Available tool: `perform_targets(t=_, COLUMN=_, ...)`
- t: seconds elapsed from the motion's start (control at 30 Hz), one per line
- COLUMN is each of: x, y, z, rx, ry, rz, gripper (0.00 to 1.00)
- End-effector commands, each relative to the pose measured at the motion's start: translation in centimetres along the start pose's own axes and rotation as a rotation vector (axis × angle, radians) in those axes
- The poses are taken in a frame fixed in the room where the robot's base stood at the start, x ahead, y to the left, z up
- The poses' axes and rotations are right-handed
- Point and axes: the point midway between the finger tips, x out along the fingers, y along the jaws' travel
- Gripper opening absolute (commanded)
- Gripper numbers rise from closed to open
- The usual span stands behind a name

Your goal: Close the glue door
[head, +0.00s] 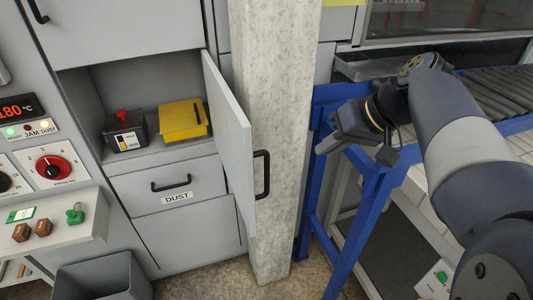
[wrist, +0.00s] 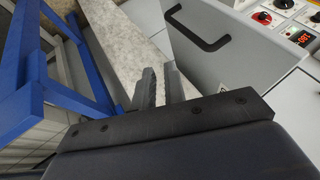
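The glue door is a grey panel (head: 228,125) with a black bar handle (head: 262,175). It stands swung open at the right side of a cabinet compartment, its free edge toward me. In the wrist view the door (wrist: 240,60) fills the upper right, with its handle (wrist: 200,28) near the top. My gripper (head: 328,145) is to the right of the door in the head view, apart from it and over the blue frame. In the wrist view its two fingers (wrist: 160,85) stand with a narrow gap and nothing between them. They do not touch the handle.
A pale stone-like column (head: 275,110) stands just behind the door. A blue conveyor frame (head: 345,210) is at the right. In the open compartment are a yellow box (head: 182,121) and a black box with a red knob (head: 125,135). Below is a DUST drawer (head: 165,184).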

Motion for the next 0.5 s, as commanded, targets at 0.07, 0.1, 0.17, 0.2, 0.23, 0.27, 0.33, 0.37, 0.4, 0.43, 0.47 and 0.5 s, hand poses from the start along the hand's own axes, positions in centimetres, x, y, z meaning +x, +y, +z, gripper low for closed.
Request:
perform_targets(t=0.07, x=0.0, y=0.1, z=-0.3, rx=-0.010, ry=0.004, rz=-0.008, gripper=0.05)
perform_targets(t=0.1, x=0.1, y=0.1, z=-0.4, rx=-0.013, ry=0.005, rz=-0.010, gripper=0.02)
perform_targets(t=0.17, x=0.7, y=0.0, z=-0.4, rx=-0.014, ry=0.004, rz=-0.011, gripper=0.00)
perform_targets(t=0.2, x=1.2, y=0.0, z=-0.4, rx=-0.014, ry=0.003, rz=-0.012, gripper=0.00)
perform_targets(t=0.23, x=1.6, y=0.0, z=-0.4, rx=-0.013, ry=0.003, rz=-0.012, gripper=0.00)
perform_targets(t=0.27, x=2.2, y=-0.1, z=-0.3, rx=-0.013, ry=0.001, rz=-0.012, gripper=0.00)
perform_targets(t=0.33, x=3.6, y=-0.1, z=-0.4, rx=-0.012, ry=0.000, rz=-0.013, gripper=0.00)
perform_targets(t=0.37, x=4.2, y=-0.1, z=-0.3, rx=-0.013, ry=-0.001, rz=-0.013, gripper=0.00)
perform_targets(t=0.4, x=5.1, y=-0.1, z=-0.3, rx=-0.013, ry=-0.001, rz=-0.012, gripper=0.00)
perform_targets(t=0.43, x=5.8, y=-0.1, z=-0.3, rx=-0.012, ry=0.000, rz=-0.012, gripper=0.00)
perform_targets(t=0.47, x=6.5, y=-0.1, z=-0.4, rx=-0.013, ry=-0.001, rz=-0.013, gripper=0.00)
perform_targets(t=0.5, x=7.4, y=-0.1, z=-0.3, rx=-0.012, ry=-0.001, rz=-0.012, gripper=0.00)
